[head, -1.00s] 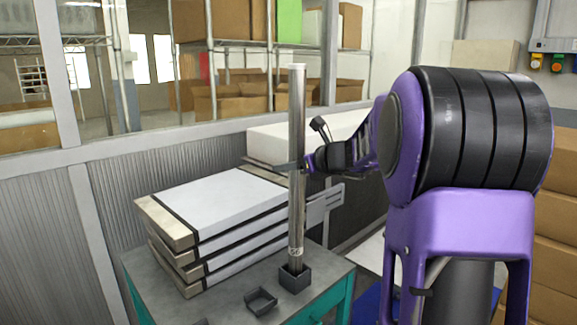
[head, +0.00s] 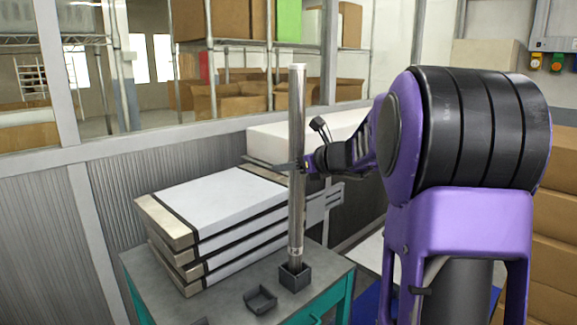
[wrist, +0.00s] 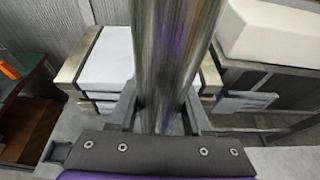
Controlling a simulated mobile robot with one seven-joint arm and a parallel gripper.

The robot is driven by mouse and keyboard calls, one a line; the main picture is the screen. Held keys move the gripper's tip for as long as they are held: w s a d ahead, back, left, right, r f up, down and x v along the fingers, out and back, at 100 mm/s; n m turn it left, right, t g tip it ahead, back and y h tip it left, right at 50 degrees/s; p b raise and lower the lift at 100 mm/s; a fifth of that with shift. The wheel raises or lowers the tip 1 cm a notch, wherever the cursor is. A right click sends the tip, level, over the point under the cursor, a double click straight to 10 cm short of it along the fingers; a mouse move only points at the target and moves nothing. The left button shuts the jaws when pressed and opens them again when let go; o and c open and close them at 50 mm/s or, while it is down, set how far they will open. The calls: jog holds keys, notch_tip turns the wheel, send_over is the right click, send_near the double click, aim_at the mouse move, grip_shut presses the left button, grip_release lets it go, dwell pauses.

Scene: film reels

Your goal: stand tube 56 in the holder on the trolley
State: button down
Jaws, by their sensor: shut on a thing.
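Tube 56 (head: 297,160) is a long, shiny metal tube standing upright in the head view. Its lower end is at the dark square holder (head: 295,277) on the trolley (head: 225,298), and appears to sit inside its rim. How deep it sits is hidden by the holder's wall. My gripper (head: 298,165) is shut on the tube at about mid-height, coming from the right. In the wrist view, the tube (wrist: 170,60) runs between the two fingers (wrist: 160,112).
A stack of white-and-tan flat boxes (head: 215,205) fills the trolley's back left, close to the tube. A small dark open tray (head: 261,299) lies left of the holder. A window frame and wall stand behind. Shelves with cartons (head: 240,100) are beyond the glass.

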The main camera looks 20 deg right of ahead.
jog(key=shift+f+b, duration=0.35)
jog(key=shift+f, duration=0.05)
jog(key=c, duration=0.6)
grip_release()
jog(key=shift+f, duration=0.1)
jog(key=shift+p+v, duration=1.05)
jog(key=shift+v, duration=4.5)
